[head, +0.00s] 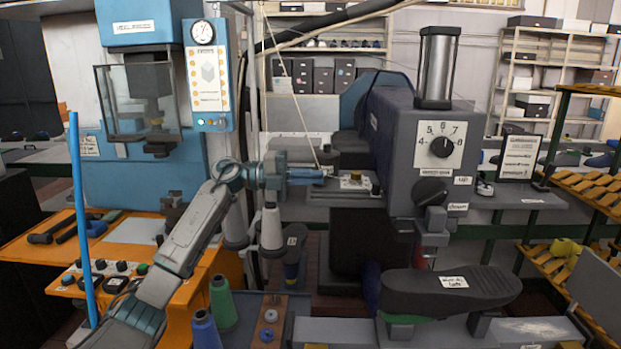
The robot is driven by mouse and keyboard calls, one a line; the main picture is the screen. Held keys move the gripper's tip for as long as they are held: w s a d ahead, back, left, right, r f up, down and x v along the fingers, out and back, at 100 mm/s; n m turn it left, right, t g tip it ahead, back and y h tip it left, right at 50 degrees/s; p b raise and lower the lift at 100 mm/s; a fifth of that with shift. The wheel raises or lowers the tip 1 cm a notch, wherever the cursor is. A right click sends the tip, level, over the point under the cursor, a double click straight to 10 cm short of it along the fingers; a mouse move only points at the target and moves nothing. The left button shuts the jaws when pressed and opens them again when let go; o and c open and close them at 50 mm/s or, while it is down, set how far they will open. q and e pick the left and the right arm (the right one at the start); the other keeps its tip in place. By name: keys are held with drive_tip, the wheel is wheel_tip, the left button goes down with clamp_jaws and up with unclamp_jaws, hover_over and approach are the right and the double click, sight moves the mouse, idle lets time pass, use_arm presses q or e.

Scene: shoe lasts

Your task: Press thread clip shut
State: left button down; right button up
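My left gripper (306,177) reaches in from the left, its blue fingers pointing right. Its tips are at the left end of the grey machine bed (335,190), just below where a thin pale thread (293,90) comes down. The fingers show from the side, so whether a gap is between them cannot be told. I cannot make out a thread clip clearly; any clip at the thread's lower end is too small or hidden by the fingertips. A small brass knob (355,176) on a light plate is a little right of the tips. My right gripper is out of view.
The grey machine head (435,150) with a dial stands right of the gripper. A dark shoe last (450,290) lies at lower right. Thread cones, one green (222,302) and one blue (206,332), stand below. A blue rod (80,220) rises at left. A blue press (150,90) stands behind.

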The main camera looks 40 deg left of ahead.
use_arm(q)
drive_tip(key=c, duration=1.7)
unclamp_jaws()
